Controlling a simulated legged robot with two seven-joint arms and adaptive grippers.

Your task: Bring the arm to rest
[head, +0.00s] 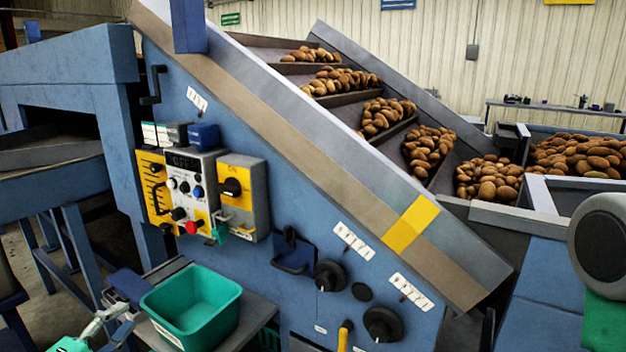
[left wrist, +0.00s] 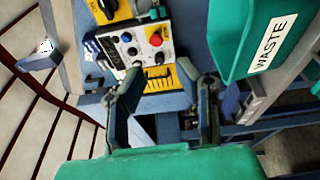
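My left gripper (head: 118,322) is at the lower left of the head view, beside the green bin (head: 196,305). In the left wrist view its two dark fingers (left wrist: 165,92) stand apart with nothing between them, so it is open and empty. The control panel (head: 185,188) with a red button, knobs and a display is beyond the fingers in the left wrist view (left wrist: 135,50). The bin, labelled WASTE, is at the upper right there (left wrist: 262,40). My right gripper is not in view.
The blue grader body (head: 300,200) carries knobs and a yellow-handled lever (head: 345,335). A sloping conveyor (head: 345,98) holds piles of potatoes (head: 430,150). The bin stands on a grey shelf (head: 255,313). A blue frame (head: 70,75) stands at the left.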

